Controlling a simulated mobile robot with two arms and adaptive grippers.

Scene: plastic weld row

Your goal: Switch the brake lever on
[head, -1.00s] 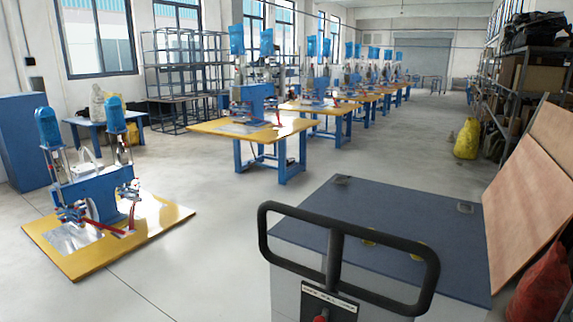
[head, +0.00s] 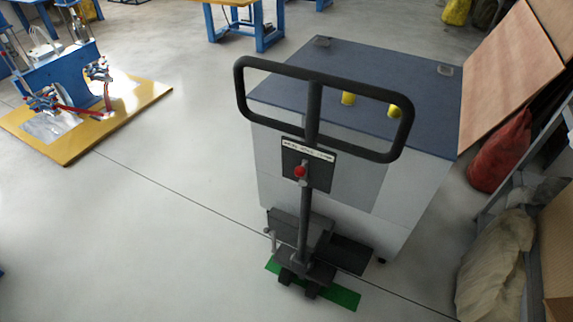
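A pallet-jack-like cart with a black loop handle (head: 241,95) stands upright in the middle of the head view. On its post, below the loop, is a dark plate (head: 320,172) with a white label strip (head: 308,149), too small to read. A lever with a red knob (head: 300,171) sits in front of this plate and appears to be the brake lever. I cannot tell its setting. Neither of my grippers shows in the view.
A grey cabinet (head: 410,210) with a blue-grey top (head: 375,75) and two yellow cylinders stands behind the handle. A green floor strip (head: 340,296) lies by the wheels. A red sack (head: 500,150) and beige sacks (head: 495,265) are at right.

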